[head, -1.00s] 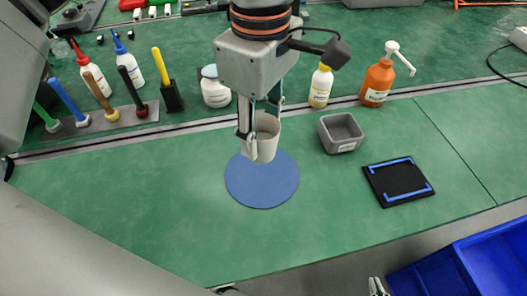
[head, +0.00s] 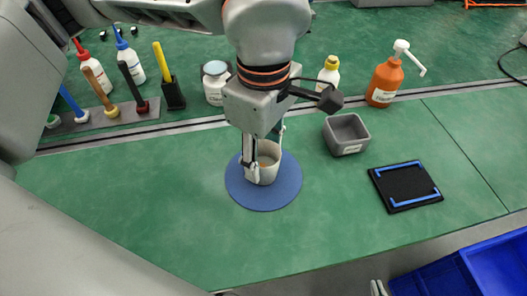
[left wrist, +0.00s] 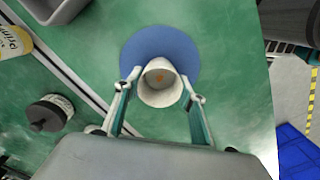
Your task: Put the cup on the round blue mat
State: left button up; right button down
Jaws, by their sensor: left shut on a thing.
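The pale cup (head: 269,163) is upright between the fingers of my left gripper (head: 260,166), which is shut on it. It has an orange-brown spot inside. The round blue mat (head: 264,199) lies flat on the green bench, and the cup is over its middle. I cannot tell whether the cup's base touches the mat. In the left wrist view the cup (left wrist: 160,84) sits between both fingers, with the mat (left wrist: 160,42) behind it. The tips of my right gripper (head: 378,288) show at the bottom edge of the head view, too cut off to judge.
A grey bin (head: 346,134) and a black tray with blue strips (head: 405,186) stand to the right of the mat. Bottles, including an orange pump bottle (head: 385,80), and a tool rack (head: 105,118) line the back. A blue crate (head: 470,270) is at lower right. The bench left of the mat is clear.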

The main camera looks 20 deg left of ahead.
pick_arm(q)
jog(key=o, duration=1.1)
jog(key=shift+f, duration=0.1)
notch_tip(320, 180, up, 12)
jog(key=p, duration=0.2)
